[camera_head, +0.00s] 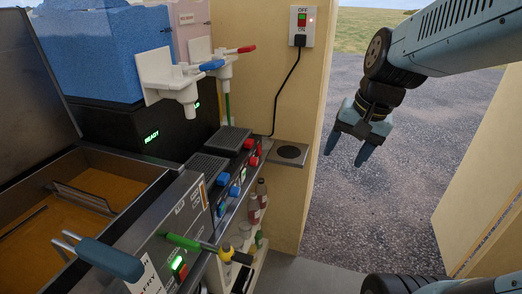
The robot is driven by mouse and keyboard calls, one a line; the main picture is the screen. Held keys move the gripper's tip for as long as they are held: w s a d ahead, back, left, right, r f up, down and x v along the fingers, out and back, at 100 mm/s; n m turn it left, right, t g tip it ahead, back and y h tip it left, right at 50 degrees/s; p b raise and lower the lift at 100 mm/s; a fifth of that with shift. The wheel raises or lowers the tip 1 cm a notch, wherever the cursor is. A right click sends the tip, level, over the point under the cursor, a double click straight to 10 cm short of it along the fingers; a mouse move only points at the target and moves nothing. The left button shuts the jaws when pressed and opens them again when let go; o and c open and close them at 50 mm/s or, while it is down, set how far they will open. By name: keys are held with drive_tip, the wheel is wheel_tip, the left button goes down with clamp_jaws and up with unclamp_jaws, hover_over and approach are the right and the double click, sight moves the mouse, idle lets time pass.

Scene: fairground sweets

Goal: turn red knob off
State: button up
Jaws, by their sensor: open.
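Two small red knobs (254,161) sit close together on the front of the dark hob unit at the centre. I cannot tell from here which way they are turned. Blue knobs (234,191) sit to their left on the same front. My gripper (347,149) hangs in the doorway, to the right of the knobs and apart from them. Its two fingers point down, spread open and empty.
A wall switch (302,26) marked OFF and ON has a plugged-in cable. A small shelf (289,153) juts out right of the knobs. Taps with red and blue handles (247,49) are above. A fryer with a basket handle (112,259) fills the left.

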drive_tip(key=w+a+f+m+g+y, duration=0.3)
drive_tip(key=w+a+f+m+y, duration=0.1)
drive_tip(key=w+f+m, duration=0.35)
drive_tip(key=m+t+y, duration=0.7)
drive_tip(key=m+y, duration=0.4)
drive_tip(key=m, duration=1.1)
approach(257, 162)
drive_tip(key=x, duration=0.8)
drive_tip(key=shift+w+a+f, duration=0.1)
drive_tip(key=shift+w, duration=0.05)
drive_tip(key=shift+c, duration=0.4)
